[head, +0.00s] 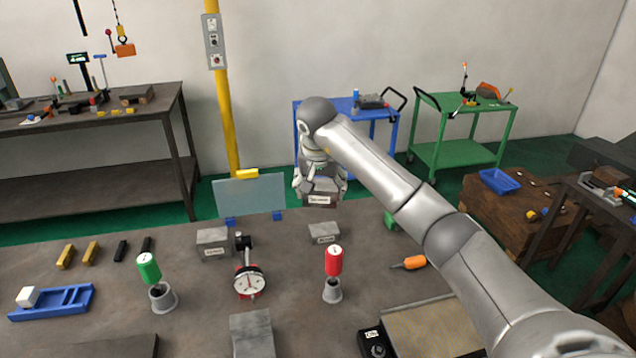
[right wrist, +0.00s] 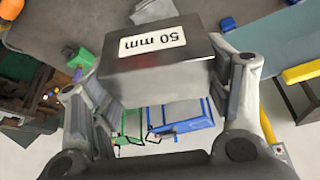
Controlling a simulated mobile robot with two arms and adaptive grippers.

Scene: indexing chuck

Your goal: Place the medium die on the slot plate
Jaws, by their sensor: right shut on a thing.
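My right gripper (head: 320,188) is shut on a grey metal block (head: 319,200) with a white label and holds it raised near the table's far edge. In the right wrist view the block (right wrist: 160,72) sits between the fingers, and its label reads 50 mm. Two similar labelled grey blocks stand on the table, one at left (head: 213,244) and one at right (head: 323,234). My left gripper is not in view.
A clear panel (head: 249,196) in blue feet stands at the far edge. A dial gauge on a stand (head: 248,281), a green-topped tool (head: 149,267) and a red-topped tool (head: 333,261) stand mid-table. An orange-handled tool (head: 413,262) lies right, near my arm.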

